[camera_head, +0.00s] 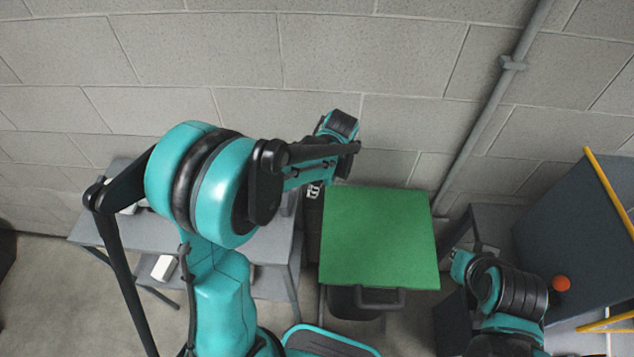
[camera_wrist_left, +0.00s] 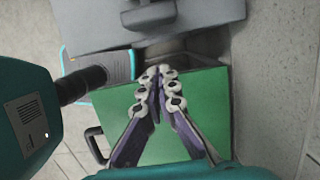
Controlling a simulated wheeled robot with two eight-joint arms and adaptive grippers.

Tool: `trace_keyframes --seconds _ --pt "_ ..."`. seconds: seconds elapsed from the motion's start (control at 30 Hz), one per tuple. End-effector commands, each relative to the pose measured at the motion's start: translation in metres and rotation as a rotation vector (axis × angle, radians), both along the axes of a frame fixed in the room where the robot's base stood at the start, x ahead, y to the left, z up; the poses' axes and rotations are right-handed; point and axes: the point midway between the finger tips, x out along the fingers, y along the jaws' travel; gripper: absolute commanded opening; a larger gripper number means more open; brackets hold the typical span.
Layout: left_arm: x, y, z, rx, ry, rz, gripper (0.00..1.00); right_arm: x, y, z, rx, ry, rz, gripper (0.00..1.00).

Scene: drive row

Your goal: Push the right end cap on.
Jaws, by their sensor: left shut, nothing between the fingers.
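I cannot make out an end cap in either view. My left gripper (camera_head: 313,190) is at the left edge of a green panel (camera_head: 380,235) in the head view, partly hidden by its own arm. In the left wrist view the fingertips of my left gripper (camera_wrist_left: 160,73) are together with nothing between them. They appear over the edge of the green panel (camera_wrist_left: 205,95), beside a dark gap. I cannot tell whether they touch anything. My right arm shows at the lower right of the head view, but its fingers cannot be made out.
A grey bench (camera_head: 265,265) stands left of the green panel, with a small white block (camera_head: 163,267) near it. A black handle (camera_head: 366,298) is at the panel's front edge. A dark cabinet (camera_head: 575,235) with yellow bars and an orange ball (camera_head: 561,283) stands at the right. A block wall (camera_head: 320,50) closes the back.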

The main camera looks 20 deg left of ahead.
Motion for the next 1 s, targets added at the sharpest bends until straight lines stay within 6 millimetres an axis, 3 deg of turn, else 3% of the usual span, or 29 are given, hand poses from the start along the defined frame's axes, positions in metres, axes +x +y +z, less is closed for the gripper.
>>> trace_keyframes --seconds 0.03,0.17,0.4,0.87,1.0 --pt "-0.001 0.003 -0.014 0.0 0.0 0.001 0.0 0.0 0.0 -0.006 0.0 0.0 0.0 0.0" --pt "-0.003 0.011 -0.035 0.0 -0.001 0.003 0.0 0.0 0.0 -0.012 0.0 0.0 0.0 0.0" --pt "-0.011 0.041 -0.031 0.0 -0.002 0.003 0.0 0.0 0.0 -0.014 0.0 0.0 0.0 0.0" --pt "-0.012 0.047 -0.03 0.0 -0.001 0.002 0.0 0.0 0.0 -0.014 0.0 0.0 0.0 0.0" --pt "-0.016 0.06 -0.03 0.0 -0.001 0.005 0.0 0.0 0.0 -0.015 0.0 0.0 0.0 0.0"
